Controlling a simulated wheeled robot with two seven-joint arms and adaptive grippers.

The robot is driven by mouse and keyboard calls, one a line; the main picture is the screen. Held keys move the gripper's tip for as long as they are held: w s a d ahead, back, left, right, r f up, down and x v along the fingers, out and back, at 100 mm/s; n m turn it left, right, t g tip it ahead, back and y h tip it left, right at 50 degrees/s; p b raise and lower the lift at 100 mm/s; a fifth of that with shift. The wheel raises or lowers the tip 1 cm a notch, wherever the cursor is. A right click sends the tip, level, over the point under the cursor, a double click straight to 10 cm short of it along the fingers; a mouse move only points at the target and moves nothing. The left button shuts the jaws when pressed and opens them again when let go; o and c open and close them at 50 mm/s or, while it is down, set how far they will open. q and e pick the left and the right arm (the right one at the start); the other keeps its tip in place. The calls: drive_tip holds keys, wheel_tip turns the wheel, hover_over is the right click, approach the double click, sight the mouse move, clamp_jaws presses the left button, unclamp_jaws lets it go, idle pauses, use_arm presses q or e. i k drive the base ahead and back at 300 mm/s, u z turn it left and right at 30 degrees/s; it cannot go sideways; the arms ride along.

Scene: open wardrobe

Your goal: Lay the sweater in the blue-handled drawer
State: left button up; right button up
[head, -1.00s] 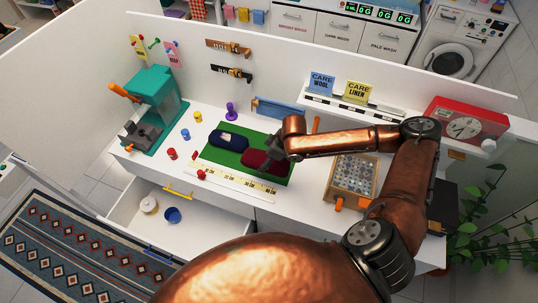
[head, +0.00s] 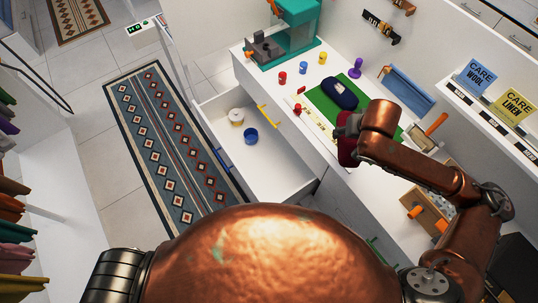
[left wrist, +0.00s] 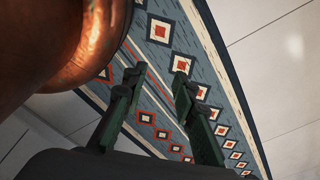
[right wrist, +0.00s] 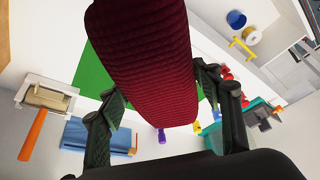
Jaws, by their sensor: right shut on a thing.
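The dark red folded sweater (head: 347,140) is held in my right gripper, off the green mat and over the counter's front edge in the head view. In the right wrist view the quilted-looking sweater (right wrist: 145,65) sits between the two fingers of my right gripper (right wrist: 158,82), which is shut on it. The blue-handled drawer (head: 285,172) is pulled open, left of and below the sweater; its blue handle (head: 224,160) is on the front. My left gripper (left wrist: 153,85) is open and empty above the rug; it is not in the head view.
A white round item (head: 236,116) and a blue cup (head: 251,135) stand at the drawer's far end; its nearer floor is bare. A yellow handle (head: 268,117) is on the closed front above. A navy folded garment (head: 340,94) lies on the green mat (head: 369,121).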

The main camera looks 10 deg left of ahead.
sight(273, 176)
drive_tip(key=k, duration=0.75)
drive_tip(key=u, duration=2.05)
drive_tip(key=i, duration=1.55)
drive_tip(key=z, duration=2)
